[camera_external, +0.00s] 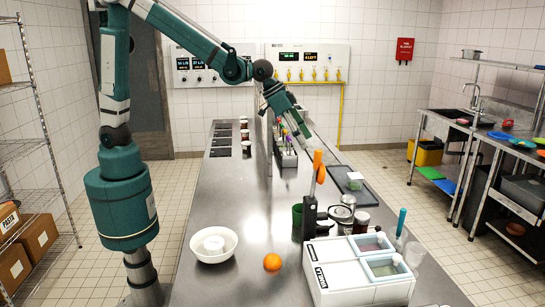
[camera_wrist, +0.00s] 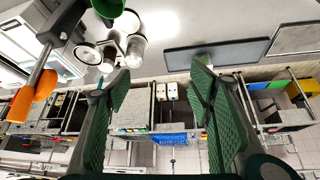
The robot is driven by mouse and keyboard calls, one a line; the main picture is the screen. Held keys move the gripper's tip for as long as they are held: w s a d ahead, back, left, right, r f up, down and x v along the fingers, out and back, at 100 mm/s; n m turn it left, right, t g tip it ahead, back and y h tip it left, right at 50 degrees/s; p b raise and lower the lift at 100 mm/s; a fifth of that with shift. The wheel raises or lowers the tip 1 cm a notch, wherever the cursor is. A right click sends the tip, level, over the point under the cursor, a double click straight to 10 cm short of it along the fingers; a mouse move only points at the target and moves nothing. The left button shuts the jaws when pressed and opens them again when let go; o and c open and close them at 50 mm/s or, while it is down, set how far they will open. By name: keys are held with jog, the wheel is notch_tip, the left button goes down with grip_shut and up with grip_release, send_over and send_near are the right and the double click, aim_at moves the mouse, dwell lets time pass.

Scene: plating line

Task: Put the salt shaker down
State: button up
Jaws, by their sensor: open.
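My gripper (camera_external: 308,134) is open above the far right part of the steel counter. In the wrist view my gripper (camera_wrist: 160,88) has its two dark green fingers spread, with nothing between them. A group of small jars or shakers with metal tops (camera_external: 348,201) stands on the counter at the right. In the wrist view a clear, silver-topped container (camera_wrist: 136,48) stands in this group, close to the left finger and outside the jaws. It may be the salt shaker; I cannot tell for sure which one is.
An orange-handled tool (camera_external: 317,167) rises beside a green cup (camera_external: 297,214) and a white bin unit (camera_external: 342,285). A dark tray (camera_external: 340,178) lies behind the jars. A white bowl (camera_external: 214,257) and an orange (camera_external: 272,262) sit in front. The left middle counter is clear.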

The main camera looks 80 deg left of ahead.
jog(key=s+a+r+n, duration=0.1)
jog(key=s+a+r, duration=0.1)
jog(key=s+a, duration=0.5)
jog(key=s+a+r+y, duration=0.1)
jog(key=s+a+r, duration=0.2)
jog(key=s, duration=0.8)
jog(key=s+a+r+n, duration=0.1)
jog(key=s+a+r, duration=0.1)
jog(key=s+a, duration=0.55)
jog(key=s+a+f+t, duration=0.1)
jog(key=s+f, duration=0.2)
jog(key=s, duration=0.9)
jog(key=shift+a+n, duration=0.3)
notch_tip(320, 180, down, 9)
jog(key=b, duration=0.8)
jog(key=shift+r+b, duration=0.15)
jog(key=shift+b, duration=0.15)
